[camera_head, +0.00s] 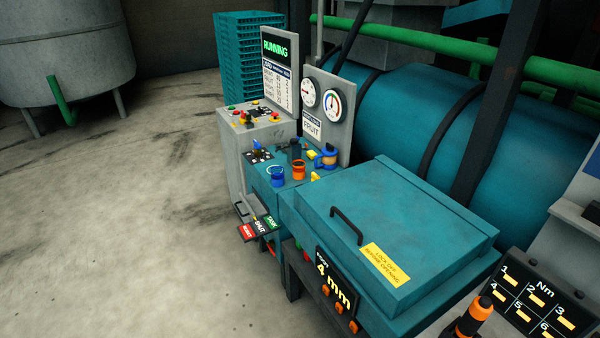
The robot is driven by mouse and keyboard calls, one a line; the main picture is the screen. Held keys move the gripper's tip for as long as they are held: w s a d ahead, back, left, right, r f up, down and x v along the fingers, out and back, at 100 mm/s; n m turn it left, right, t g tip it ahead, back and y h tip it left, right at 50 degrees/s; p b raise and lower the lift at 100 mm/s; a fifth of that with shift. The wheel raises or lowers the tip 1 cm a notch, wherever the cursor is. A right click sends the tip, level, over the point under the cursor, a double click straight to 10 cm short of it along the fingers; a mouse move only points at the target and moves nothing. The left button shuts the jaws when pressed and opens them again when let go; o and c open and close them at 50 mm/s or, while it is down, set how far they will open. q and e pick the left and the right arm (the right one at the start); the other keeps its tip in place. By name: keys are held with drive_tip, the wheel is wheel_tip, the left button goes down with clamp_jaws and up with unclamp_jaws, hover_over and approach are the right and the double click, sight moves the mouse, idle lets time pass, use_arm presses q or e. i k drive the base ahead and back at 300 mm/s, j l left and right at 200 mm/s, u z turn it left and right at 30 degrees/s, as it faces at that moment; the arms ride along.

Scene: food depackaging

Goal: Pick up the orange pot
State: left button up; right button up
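A small orange pot (299,170) stands upright on the teal bench top (268,181) beside the control panels, near the middle of the picture. A similar blue pot (276,176) stands just to its left. The inside of the orange pot is too small to make out. Neither of my grippers is in view, and nothing is touching the orange pot.
A teal lidded box (395,215) with a black handle stands in front, right of the pots. Gauges (322,100) rise behind them. Red and green tags (257,228) stick out at the front. An orange-and-black tool (472,318) is at lower right.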

sight(299, 170)
drive_tip(key=i+j+z, duration=0.1)
drive_tip(key=z, duration=0.35)
drive_tip(key=j+z, duration=0.2)
drive_tip(key=z, duration=0.2)
drive_tip(key=i+j+z, duration=0.1)
drive_tip(key=z, duration=0.35)
drive_tip(key=j+z, duration=0.5)
drive_tip(key=j, duration=0.4)
drive_tip(key=j+z, duration=0.15)
drive_tip(key=j, duration=0.3)
drive_tip(key=k+j+z, duration=0.1)
drive_tip(key=j, duration=0.4)
drive_tip(key=k+j+z, duration=0.15)
drive_tip(key=j, duration=0.3)
drive_tip(key=j+z, duration=0.1)
drive_tip(key=j, duration=0.35)
drive_tip(key=k+j+z, duration=0.15)
drive_tip(key=j, duration=0.3)
